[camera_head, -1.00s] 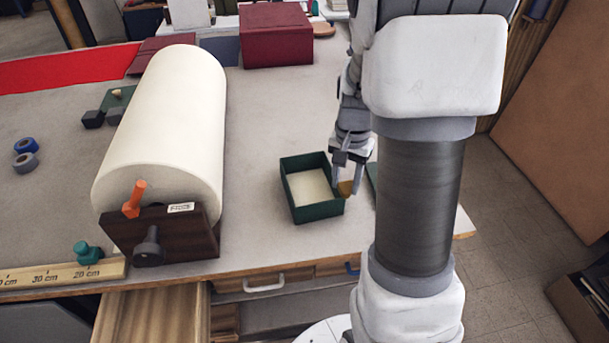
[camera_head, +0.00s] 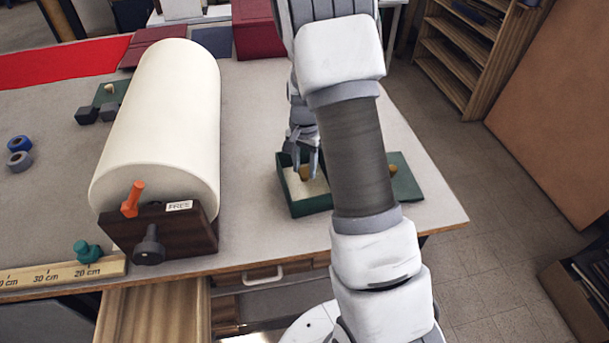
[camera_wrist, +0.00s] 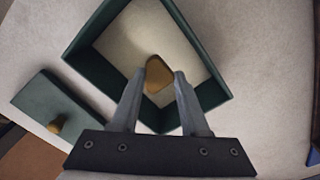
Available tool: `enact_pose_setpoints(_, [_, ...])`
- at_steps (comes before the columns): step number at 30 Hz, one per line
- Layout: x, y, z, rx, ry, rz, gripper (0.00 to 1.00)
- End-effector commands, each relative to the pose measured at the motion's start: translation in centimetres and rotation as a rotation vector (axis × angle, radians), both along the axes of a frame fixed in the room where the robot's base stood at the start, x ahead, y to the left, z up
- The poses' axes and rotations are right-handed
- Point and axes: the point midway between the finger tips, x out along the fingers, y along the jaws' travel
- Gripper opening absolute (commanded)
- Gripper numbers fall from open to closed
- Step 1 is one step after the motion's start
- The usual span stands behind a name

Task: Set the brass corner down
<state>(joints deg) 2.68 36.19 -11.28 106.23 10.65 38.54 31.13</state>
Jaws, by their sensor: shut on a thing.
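The brass corner (camera_wrist: 159,74) is a small golden piece between my fingertips in the wrist view. My gripper (camera_wrist: 167,78) is shut on it, fingers pointing into the view. In the head view my gripper (camera_head: 306,166) and the brass corner (camera_head: 306,174) are over the open dark green box (camera_head: 306,208). The box has a pale inner floor, and its rim (camera_wrist: 214,96) surrounds the brass corner in the wrist view. I cannot tell whether the corner touches the floor. My arm hides part of the box's right side in the head view.
The green lid (camera_head: 409,186) with a brass knob lies right of the box; it also shows in the wrist view (camera_wrist: 42,98). A large cream roll (camera_head: 160,120) on a dark wooden end block stands to the left. The table's front edge is close to the box.

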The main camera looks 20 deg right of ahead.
Motion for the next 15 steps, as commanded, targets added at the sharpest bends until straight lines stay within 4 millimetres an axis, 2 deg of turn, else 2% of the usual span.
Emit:
enact_pose_setpoints(4, [0.0, 0.0, -1.2, 0.001, 0.002, -0.001, 0.00])
enact_pose_setpoints(9, [0.0, 0.0, -3.6, 0.001, 0.002, -0.002, 0.00])
enact_pose_setpoints(15, [0.0, 0.0, -4.0, 0.001, -0.001, 0.000, 0.00])
